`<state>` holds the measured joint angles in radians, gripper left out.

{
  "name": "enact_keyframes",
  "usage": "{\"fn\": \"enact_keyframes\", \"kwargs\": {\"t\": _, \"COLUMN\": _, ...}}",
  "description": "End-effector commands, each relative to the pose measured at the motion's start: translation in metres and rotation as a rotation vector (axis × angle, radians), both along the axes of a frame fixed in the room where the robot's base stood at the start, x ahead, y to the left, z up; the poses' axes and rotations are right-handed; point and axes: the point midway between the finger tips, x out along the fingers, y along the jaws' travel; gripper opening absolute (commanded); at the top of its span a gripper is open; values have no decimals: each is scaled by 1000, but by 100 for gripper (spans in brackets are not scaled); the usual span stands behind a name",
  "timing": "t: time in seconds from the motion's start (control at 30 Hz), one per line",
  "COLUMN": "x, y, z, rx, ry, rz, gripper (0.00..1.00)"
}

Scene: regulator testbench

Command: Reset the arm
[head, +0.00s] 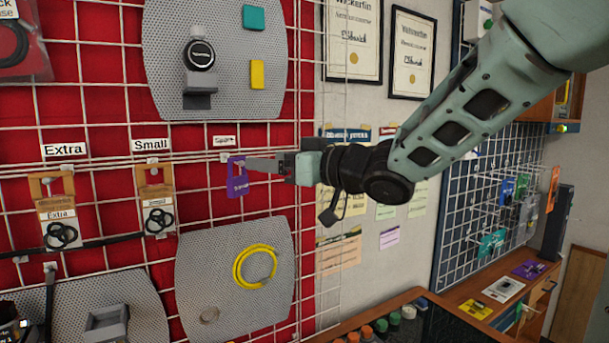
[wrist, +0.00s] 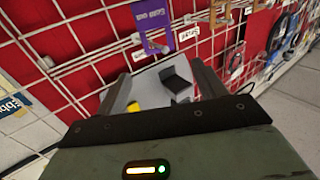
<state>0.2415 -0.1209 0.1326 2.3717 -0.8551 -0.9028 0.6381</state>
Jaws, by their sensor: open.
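My gripper (head: 256,165) reaches in from the right in the head view, its fingers pointing left at the red pegboard wall. It is open, and in the wrist view nothing shows between its fingers (wrist: 162,78). A purple tag (head: 237,177) hangs from the wire grid just left of the fingertips. The purple tag also shows in the wrist view (wrist: 153,24), beyond the fingers. I cannot tell in the head view whether a finger touches it. My arm is stretched out from the upper right.
Packs of black rings (head: 60,222) (head: 158,208) hang left under "Extra" and "Small" labels. A grey panel (head: 215,100) is above, and another with a yellow coil (head: 256,267) below. A workbench (head: 495,300) stands at the right. Framed certificates (head: 412,52) hang behind my arm.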

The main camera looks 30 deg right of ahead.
Motion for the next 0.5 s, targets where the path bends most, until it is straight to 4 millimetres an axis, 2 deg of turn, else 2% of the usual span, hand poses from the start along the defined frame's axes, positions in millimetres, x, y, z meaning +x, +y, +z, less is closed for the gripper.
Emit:
{"fn": "enact_keyframes", "kwargs": {"t": 0.03, "x": -11, "y": -6, "z": -2, "rx": -1, "ry": -4, "rz": -2, "gripper": 70}}
{"fn": "enact_keyframes", "kwargs": {"t": 0.2, "x": -38, "y": -21, "z": -1, "rx": 0, "ry": -4, "rz": 0, "gripper": 70}}
{"fn": "enact_keyframes", "kwargs": {"t": 0.33, "x": -50, "y": -27, "z": 1, "rx": 0, "ry": -4, "rz": 2, "gripper": 70}}
{"fn": "enact_keyframes", "kwargs": {"t": 0.5, "x": -56, "y": -31, "z": 1, "rx": 1, "ry": -2, "rz": 3, "gripper": 70}}
